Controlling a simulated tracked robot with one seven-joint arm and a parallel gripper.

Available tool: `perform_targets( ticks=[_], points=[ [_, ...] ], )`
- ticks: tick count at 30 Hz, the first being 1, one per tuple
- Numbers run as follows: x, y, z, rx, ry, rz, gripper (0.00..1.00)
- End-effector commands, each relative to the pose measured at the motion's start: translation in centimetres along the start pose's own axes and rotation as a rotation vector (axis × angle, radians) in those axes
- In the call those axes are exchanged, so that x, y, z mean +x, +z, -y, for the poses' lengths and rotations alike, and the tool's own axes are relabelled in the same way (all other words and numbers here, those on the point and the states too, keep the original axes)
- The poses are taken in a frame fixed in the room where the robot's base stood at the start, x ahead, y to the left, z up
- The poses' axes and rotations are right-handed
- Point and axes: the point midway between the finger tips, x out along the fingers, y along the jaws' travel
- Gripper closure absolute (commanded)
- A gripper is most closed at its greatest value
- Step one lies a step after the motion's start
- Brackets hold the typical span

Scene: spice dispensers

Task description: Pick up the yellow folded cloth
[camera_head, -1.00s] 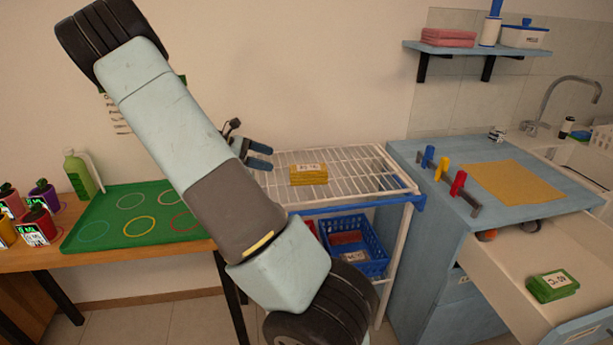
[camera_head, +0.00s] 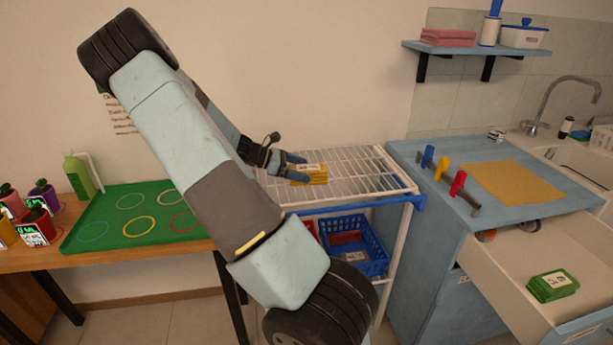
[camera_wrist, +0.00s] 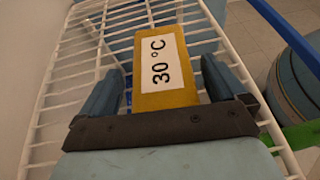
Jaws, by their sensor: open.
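The yellow folded cloth (camera_head: 316,176) lies on the white wire rack (camera_head: 365,168). In the wrist view the cloth (camera_wrist: 183,92) carries a white label reading "30 °C". My gripper (camera_head: 299,170) is at the cloth's left side in the head view. In the wrist view my gripper (camera_wrist: 158,85) is open, with one blue finger on each side of the cloth. Gaps show between the fingers and the cloth's sides. The cloth's near end reaches the dark palm bar, and I cannot tell if they touch.
A blue basket (camera_head: 362,249) stands below the rack. A green folded cloth (camera_head: 552,286) lies in the open drawer at right. A green tray (camera_head: 150,200) sits on the wooden table at left. A blue counter (camera_head: 428,160) with a yellow mat stands right of the rack.

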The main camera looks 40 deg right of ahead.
Motion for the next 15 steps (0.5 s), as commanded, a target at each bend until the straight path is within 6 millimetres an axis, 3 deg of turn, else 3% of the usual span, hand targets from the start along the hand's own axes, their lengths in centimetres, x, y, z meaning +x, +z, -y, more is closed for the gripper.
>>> perform_targets(
  ticks=[3, 11, 15],
  points=[
    [0.96, 0.0, 0.04, 0.0, -0.001, 0.0, 0.02],
    [1.14, -0.02, 0.03, 0.0, 0.0, -0.001, 0.02],
    [1.12, -0.02, 0.03, 0.0, 0.0, -0.001, 0.15]
  ],
)
